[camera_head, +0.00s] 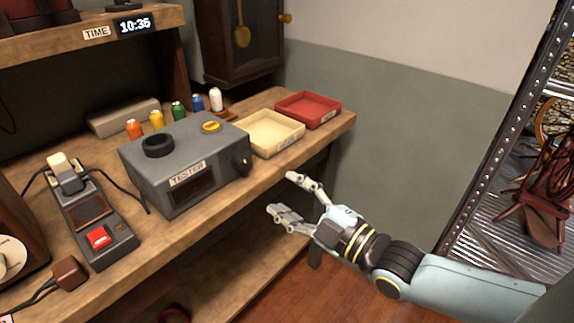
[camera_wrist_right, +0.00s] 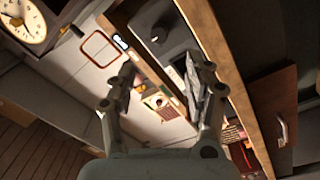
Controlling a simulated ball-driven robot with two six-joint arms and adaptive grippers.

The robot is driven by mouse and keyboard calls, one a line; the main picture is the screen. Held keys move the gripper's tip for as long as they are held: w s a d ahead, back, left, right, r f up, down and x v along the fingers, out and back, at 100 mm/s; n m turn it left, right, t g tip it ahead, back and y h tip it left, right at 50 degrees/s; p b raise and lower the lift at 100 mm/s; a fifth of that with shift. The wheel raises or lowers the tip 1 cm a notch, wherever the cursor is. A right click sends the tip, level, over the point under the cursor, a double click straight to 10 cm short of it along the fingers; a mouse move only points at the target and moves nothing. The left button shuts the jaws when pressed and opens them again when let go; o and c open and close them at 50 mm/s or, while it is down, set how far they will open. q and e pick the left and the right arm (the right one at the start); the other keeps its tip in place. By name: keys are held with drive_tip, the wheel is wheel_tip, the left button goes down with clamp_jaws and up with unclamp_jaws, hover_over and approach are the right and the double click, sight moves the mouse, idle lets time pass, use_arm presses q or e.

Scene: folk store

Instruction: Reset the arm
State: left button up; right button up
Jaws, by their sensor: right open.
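My right gripper (camera_head: 283,197) is open and empty in the head view. It hangs in front of the wooden workbench (camera_head: 215,222), off its front edge, right of the grey tester box (camera_head: 185,165). My right arm comes in from the lower right. In the right wrist view the two fingers of the right gripper (camera_wrist_right: 160,85) stand apart with nothing held between them. My left gripper is not in view.
On the bench are a cream tray (camera_head: 270,146), a red tray (camera_head: 308,108), several colored spools (camera_head: 178,111) and a power strip with a red switch (camera_head: 99,238). A metal-edged rack (camera_head: 500,130) stands at right. The green wall area (camera_head: 400,140) is clear.

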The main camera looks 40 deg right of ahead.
idle(0.3)
drive_tip(key=s+f+m+g+h+b, duration=0.1)
drive_tip(key=s+f+m+g+b, duration=0.35)
drive_tip(key=f, duration=1.25)
drive_tip(key=s+f+m+g+h+b, duration=0.1)
drive_tip(key=s+f+g, duration=0.5)
drive_tip(key=f, duration=1.1)
drive_tip(key=s+f+m+g, duration=0.3)
drive_tip(key=s+f, duration=0.2)
drive_tip(key=s, duration=0.7)
drive_tip(key=s+f+m+g, duration=0.3)
drive_tip(key=s+f, duration=0.3)
drive_tip(key=s, duration=0.6)
drive_tip(key=shift+s+a+f+g, duration=0.15)
drive_tip(key=shift+s+f+g, duration=0.15)
drive_tip(key=shift+g, duration=0.25)
